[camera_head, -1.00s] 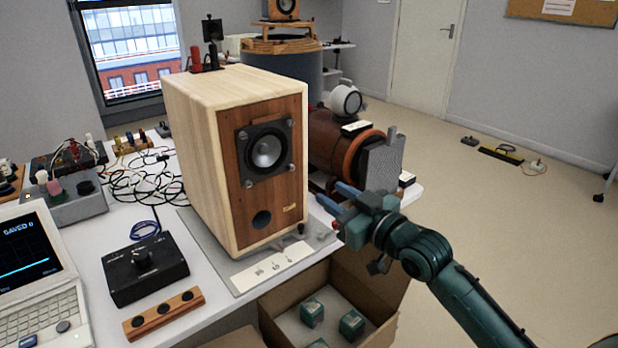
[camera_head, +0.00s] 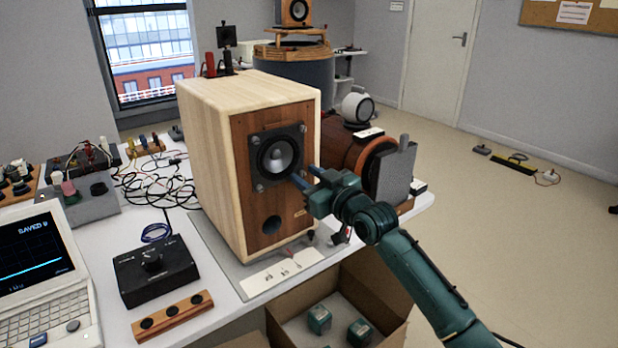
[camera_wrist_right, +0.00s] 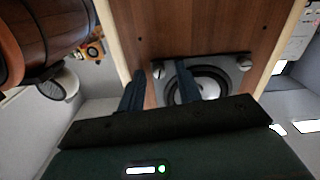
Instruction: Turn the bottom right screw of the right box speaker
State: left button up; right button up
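The wooden box speaker (camera_head: 212,130) stands upright on a grey mat on the table. Its black square driver frame (camera_head: 256,160) has round silver screws at the corners. My right gripper (camera_head: 302,175) is in front of the frame's lower right corner and hides the screw there. In the right wrist view, which looks upside down, that screw (camera_wrist_right: 158,73) appears between the two spread fingers of my right gripper (camera_wrist_right: 160,79). The other lower screw (camera_wrist_right: 244,63) is to its right. I cannot tell whether the fingers touch the screw. My left gripper is not in view.
A cylindrical wooden speaker (camera_head: 345,150) stands right behind the arm. An open cardboard box (camera_head: 385,275) with green items is below the table's front edge. A black control box (camera_head: 155,270), a laptop (camera_head: 40,270) and cables fill the left.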

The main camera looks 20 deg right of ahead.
jog(key=shift+c, duration=0.3)
grip_shut()
jog(key=shift+m+p, duration=0.3)
jog(key=shift+p, duration=0.05)
